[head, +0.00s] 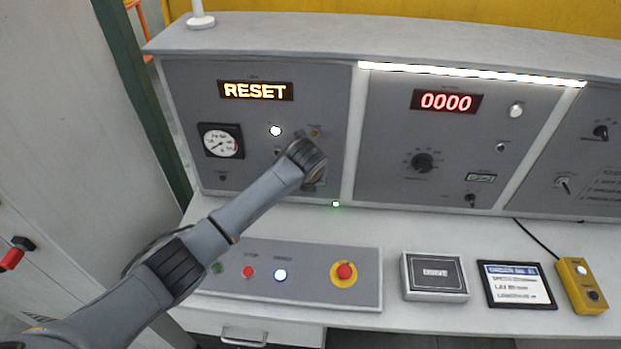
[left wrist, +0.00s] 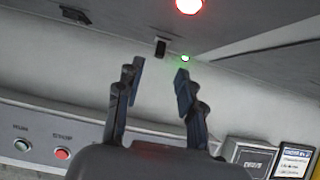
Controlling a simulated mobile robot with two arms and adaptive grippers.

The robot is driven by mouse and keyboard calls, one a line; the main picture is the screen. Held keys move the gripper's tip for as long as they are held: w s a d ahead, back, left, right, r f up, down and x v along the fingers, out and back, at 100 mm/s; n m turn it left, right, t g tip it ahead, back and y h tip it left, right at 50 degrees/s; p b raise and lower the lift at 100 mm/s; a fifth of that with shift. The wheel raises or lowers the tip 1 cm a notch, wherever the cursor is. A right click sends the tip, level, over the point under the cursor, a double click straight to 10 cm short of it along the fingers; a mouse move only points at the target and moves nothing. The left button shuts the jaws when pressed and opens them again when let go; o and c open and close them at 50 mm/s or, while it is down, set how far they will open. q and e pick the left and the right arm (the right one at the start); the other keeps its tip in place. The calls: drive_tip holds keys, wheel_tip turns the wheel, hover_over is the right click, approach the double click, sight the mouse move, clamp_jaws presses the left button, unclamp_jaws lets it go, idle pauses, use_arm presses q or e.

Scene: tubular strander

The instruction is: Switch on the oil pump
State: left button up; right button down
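The left panel (head: 258,165) of the console carries a RESET display, a round gauge (head: 222,144), a lit white lamp (head: 275,130) and small controls. Its labels are too small to read, so I cannot tell which control is the oil pump switch. In the head view my left wrist covers the panel's lower right part, and its fingers are hidden. In the left wrist view my left gripper (left wrist: 158,75) is open and empty. A small black control (left wrist: 161,46) shows on the panel beyond the fingers, apart from them. A glowing red lamp (left wrist: 190,6) is above it. My right gripper is not in view.
A desk plate (head: 310,287) with buttons and a red emergency stop (head: 344,271) lies below my left arm. A small green light (head: 335,204) sits at the panel's foot. A grey box (head: 434,274), a framed card (head: 518,285) and a yellow pendant (head: 580,284) stand to the right.

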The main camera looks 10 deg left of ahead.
use_arm(q)
drive_tip(key=shift+v, duration=2.25)
drive_tip(key=shift+s, duration=0.1)
